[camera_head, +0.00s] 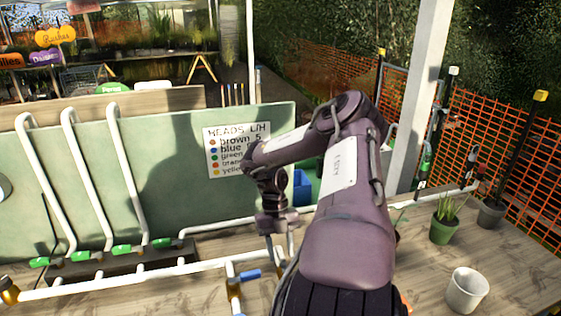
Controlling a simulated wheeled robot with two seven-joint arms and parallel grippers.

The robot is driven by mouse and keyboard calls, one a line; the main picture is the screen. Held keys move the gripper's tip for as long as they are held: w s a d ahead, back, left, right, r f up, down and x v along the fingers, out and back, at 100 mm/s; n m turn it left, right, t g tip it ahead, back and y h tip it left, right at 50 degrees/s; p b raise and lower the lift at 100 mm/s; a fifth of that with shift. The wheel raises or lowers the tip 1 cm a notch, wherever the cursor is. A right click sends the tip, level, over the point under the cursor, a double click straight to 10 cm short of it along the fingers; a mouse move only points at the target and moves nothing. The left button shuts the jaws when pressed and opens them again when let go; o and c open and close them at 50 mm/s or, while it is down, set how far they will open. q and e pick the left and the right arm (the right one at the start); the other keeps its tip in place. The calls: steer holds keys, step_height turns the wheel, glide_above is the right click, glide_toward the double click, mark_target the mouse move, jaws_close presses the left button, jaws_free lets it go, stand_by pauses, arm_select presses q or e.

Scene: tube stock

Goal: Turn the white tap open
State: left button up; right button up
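My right arm rises from the bottom and bends down to the left, ending in my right gripper (272,248), which points down over the white pipework. Its fingers are small and dark, and I cannot tell whether they are apart. A blue tap handle (250,274) sits on a short pipe just below and left of it. Several green tap handles (122,249) line the pipe at the left. I cannot make out a white tap handle; my arm hides part of the bench and pipe. My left gripper is out of view.
A white pipe (130,277) runs along the wooden bench (190,297). A green panel (80,180) with bent white pipes and a colour list sign (237,150) stands behind. A white pot (466,290) and a green potted plant (444,228) stand at the right.

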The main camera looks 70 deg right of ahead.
mark_target(277, 246)
steer(key=b+v, duration=0.2)
steer(key=v, duration=0.4)
steer(key=shift+w+d+r, duration=0.1)
steer(key=shift+r, duration=0.05)
steer(key=shift+w+r, duration=0.1)
steer(key=shift+r, duration=0.25)
